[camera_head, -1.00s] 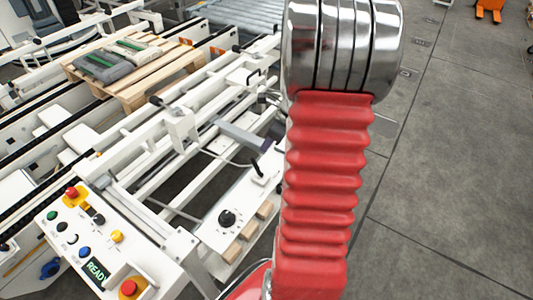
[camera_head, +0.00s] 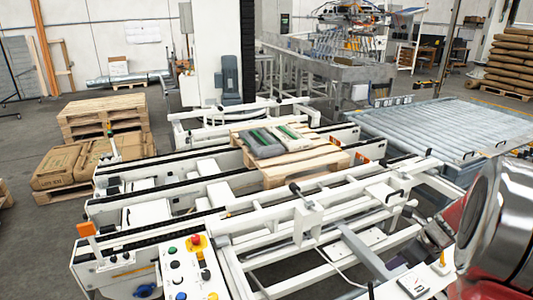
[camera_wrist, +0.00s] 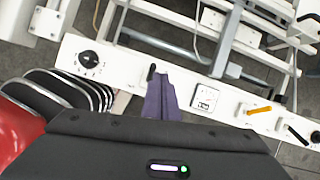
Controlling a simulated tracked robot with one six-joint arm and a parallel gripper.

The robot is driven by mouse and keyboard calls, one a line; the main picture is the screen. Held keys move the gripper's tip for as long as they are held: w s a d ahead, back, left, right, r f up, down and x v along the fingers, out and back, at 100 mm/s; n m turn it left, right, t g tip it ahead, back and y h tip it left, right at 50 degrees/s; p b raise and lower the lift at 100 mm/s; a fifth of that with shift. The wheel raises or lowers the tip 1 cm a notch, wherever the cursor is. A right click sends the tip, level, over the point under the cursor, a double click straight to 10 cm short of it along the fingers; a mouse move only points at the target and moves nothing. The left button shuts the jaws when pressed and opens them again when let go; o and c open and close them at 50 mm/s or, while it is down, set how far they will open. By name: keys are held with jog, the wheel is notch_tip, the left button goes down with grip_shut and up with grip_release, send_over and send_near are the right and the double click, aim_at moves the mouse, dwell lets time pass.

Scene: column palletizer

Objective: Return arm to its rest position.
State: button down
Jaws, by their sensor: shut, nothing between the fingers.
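My gripper (camera_wrist: 162,96) shows at the lower middle of the wrist view as narrow purple-grey fingers in front of its black body. It is shut with nothing held, above a white control rail (camera_wrist: 230,103) with a dial and small switches. I cannot tell from the picture whether the fingertips touch the rail. In the head view my arm, with silver rings and red covering, fills the lower right edge; the gripper itself cannot be made out there.
A white conveyor frame (camera_head: 270,219) fills the middle, bearing a wooden pallet (camera_head: 285,171) with grey-green bags (camera_head: 262,142). A button panel (camera_head: 186,268) stands at the front. Rollers (camera_head: 440,128) lie right; stacked pallets (camera_head: 100,115) stand left.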

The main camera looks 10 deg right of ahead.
jog(key=s+a+r+n, duration=0.4)
jog(key=a+r+n, duration=0.1)
jog(key=a+n, duration=0.5)
jog(key=s+a+r+n+h, duration=0.1)
jog(key=s+a+r+n, duration=0.3)
jog(key=a+n, duration=0.7)
jog(key=s+a+r+n+t, duration=0.1)
jog(key=s+a+r+n, duration=0.3)
jog(key=a+n, duration=0.6)
jog(key=shift+s+a+r+n, duration=0.15)
jog(key=shift+a+r+n, duration=0.15)
jog(key=shift+a+r, duration=0.45)
jog(key=shift+s+d+r, duration=0.1)
